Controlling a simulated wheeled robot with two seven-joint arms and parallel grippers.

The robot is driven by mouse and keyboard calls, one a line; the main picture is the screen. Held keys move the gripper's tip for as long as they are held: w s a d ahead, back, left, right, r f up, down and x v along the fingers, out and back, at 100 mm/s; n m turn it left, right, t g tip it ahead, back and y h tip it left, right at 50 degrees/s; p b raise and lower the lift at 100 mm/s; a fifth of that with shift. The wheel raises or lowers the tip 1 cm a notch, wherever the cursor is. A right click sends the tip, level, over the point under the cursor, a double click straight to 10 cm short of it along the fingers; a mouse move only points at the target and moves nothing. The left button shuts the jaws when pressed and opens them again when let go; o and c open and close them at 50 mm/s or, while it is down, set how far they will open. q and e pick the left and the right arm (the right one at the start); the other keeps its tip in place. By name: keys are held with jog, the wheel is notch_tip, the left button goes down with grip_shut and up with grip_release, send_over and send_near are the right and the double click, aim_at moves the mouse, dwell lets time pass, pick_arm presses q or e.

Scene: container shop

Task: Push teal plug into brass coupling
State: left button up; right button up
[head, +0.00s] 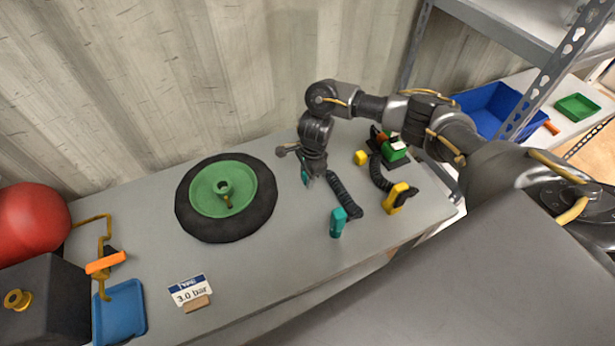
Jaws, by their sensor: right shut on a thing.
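My right gripper (306,180) points down above the grey bench, right of the wheel, and is shut on the teal plug (304,177). Only a small part of the plug shows; the gripper hides the rest. A black coiled hose (340,192) runs from beside the gripper to a teal handle (338,222) near the front of the bench. The brass coupling (17,299) is on the front of a dark grey box at the far left, well apart from the plug. My left gripper is not in view.
A tyre with a green rim (222,187) lies between plug and coupling. An orange-handled brass pipe (105,262), a blue tray (120,313) and a red tank (32,219) are at left. A "3.0 bar" sign (190,291) stands in front. A yellow-handled hose (398,196) lies right.

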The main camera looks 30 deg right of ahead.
jog(key=shift+w+r+b, duration=0.1)
jog(key=shift+r+b, duration=0.2)
jog(key=shift+r, duration=0.4)
jog(key=s+a+r+b, duration=0.1)
jog(key=s+a+r, duration=0.3)
jog(key=s+r, duration=0.7)
jog(key=s, duration=0.2)
jog(key=shift+s+r, duration=0.25)
jog(key=shift+s, duration=0.05)
jog(key=shift+a, duration=0.1)
jog(key=w+r+n, duration=0.5)
jog(key=r+n, duration=0.1)
jog(key=n, duration=0.2)
jog(key=shift+w+d+r+g, duration=0.25)
jog(key=shift+d+r+g, duration=0.05)
jog(key=shift+r+g, duration=0.1)
